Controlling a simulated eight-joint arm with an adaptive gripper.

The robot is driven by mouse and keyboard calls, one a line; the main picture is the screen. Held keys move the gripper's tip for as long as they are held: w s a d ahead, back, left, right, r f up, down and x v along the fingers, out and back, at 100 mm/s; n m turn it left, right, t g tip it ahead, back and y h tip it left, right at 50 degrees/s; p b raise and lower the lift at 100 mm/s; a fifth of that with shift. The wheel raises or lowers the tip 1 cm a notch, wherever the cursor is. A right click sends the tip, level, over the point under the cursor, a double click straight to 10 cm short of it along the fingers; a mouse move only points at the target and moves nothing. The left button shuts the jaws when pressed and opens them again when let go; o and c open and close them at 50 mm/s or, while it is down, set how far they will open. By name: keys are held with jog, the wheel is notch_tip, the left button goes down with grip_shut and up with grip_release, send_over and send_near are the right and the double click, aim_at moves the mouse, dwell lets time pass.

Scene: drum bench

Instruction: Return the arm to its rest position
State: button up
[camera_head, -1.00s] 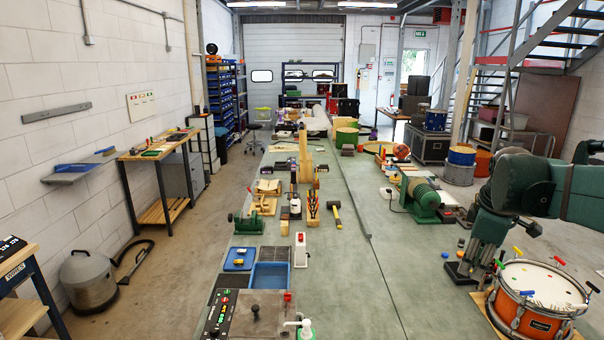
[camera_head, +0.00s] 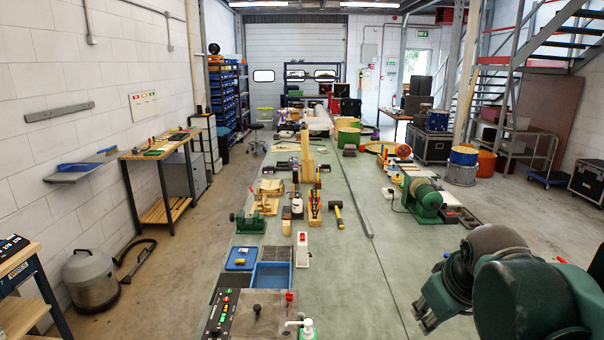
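My green and grey arm fills the lower right of the head view, bent over the right side of the bench (camera_head: 385,275). Its wrist hangs down at the left end of the arm. The gripper (camera_head: 424,316) appears to be at the lower tip of the wrist, small and dark against the bench. I cannot make out its fingers or whether it holds anything.
A green lathe-like machine (camera_head: 424,198) stands on the bench beyond my arm. A mallet (camera_head: 337,212), blue trays (camera_head: 271,275), a control panel (camera_head: 222,312) and a white pump bottle (camera_head: 307,328) lie to the left. The bench between them and my arm is clear.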

jog(key=s+a+f+m+t, duration=0.1)
jog(key=s+a+f+m, duration=0.2)
jog(key=s+a+f, duration=0.2)
jog(key=shift+s+a+f+m+t+y, duration=0.15)
jog(key=shift+s+a+m+t+y, duration=0.2)
jog(key=shift+s+a, duration=0.6)
jog(key=shift+s+d, duration=0.25)
jog(key=shift+d, duration=0.05)
dwell(2.3)
